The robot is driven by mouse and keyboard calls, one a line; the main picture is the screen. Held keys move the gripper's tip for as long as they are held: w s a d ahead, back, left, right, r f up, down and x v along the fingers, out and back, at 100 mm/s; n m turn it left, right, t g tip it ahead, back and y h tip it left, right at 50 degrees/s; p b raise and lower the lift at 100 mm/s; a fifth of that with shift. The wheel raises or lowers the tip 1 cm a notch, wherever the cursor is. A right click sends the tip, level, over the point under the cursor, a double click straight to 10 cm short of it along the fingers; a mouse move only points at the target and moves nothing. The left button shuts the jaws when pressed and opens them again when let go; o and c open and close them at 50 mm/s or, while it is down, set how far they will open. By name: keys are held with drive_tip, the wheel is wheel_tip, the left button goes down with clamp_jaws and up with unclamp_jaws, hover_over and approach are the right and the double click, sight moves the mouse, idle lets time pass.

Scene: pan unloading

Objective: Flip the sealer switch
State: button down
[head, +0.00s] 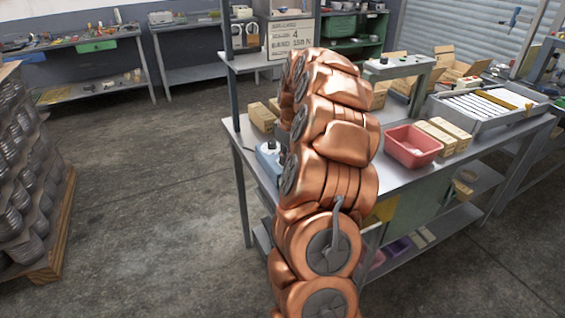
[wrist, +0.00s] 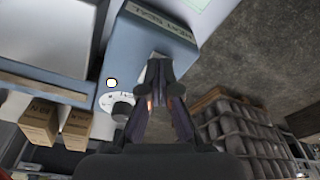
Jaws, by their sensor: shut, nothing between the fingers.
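The sealer is a blue box in the upper middle of the wrist view (wrist: 120,60), with a green label reading "HEAT SEAL" (wrist: 160,20). Its face carries a small round pale light or button (wrist: 112,83) and a black knob (wrist: 122,109) on a white dial. My gripper (wrist: 158,64) is shut and empty, its tips over or close to the sealer's edge, right of the knob. I cannot tell whether they touch. In the head view the sealer (head: 268,160) is partly behind my copper arm, which hides my gripper.
Stacked pans on a pallet (head: 25,170) stand at the left. The floor between them is clear.

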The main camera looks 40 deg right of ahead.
drive_tip(key=shift+r, duration=0.15)
drive_tip(key=shift+r+p, duration=0.45)
drive_tip(key=shift+r, duration=2.95)
